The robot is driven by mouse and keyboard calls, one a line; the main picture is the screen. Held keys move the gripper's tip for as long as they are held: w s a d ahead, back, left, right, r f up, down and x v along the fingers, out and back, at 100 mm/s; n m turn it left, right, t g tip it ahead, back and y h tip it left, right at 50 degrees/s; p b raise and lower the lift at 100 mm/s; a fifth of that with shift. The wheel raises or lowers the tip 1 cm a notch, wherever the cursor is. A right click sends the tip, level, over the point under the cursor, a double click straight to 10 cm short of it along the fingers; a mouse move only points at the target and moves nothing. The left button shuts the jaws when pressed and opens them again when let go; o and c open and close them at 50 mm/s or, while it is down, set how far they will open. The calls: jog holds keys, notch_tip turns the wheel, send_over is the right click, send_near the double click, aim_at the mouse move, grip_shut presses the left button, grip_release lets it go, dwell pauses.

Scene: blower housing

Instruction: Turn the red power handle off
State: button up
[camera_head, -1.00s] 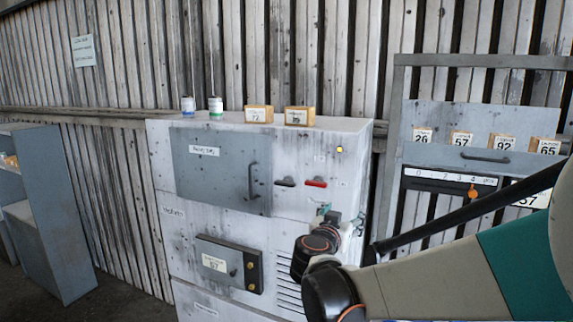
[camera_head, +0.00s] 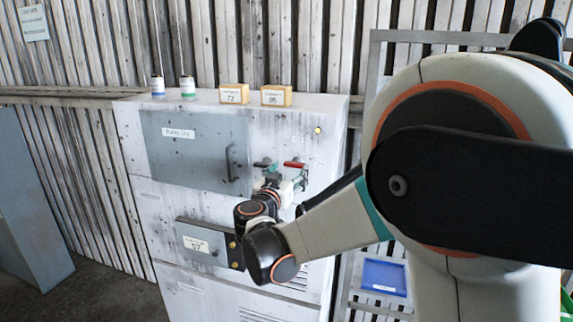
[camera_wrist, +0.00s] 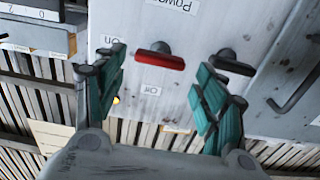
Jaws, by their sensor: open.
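The red power handle (camera_head: 294,164) is on the upper right front of the white housing. In the wrist view, the red handle (camera_wrist: 160,60) lies level across the picture, with an "On" label (camera_wrist: 112,40) at its left and an "Off" label (camera_wrist: 151,90) below it. My gripper (camera_head: 283,177) is at the handles in the head view, partly hiding the panel. In the wrist view my gripper (camera_wrist: 160,77) is open, its teal fingers spread to either side of the red handle. Nothing is between the pads; contact with the handle cannot be told.
A black handle (camera_wrist: 235,65) sits beside the red one, close to one finger. A grey door with a bar handle (camera_head: 230,164) is to the left. A yellow lamp (camera_head: 318,130) is above right. Boxes (camera_head: 234,93) and cans (camera_head: 188,87) stand on the housing top.

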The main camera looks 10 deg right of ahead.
aim_at(294, 167)
jog(key=shift+p+x, duration=0.4)
jog(key=shift+x, duration=2.75)
jog(key=c, duration=0.8)
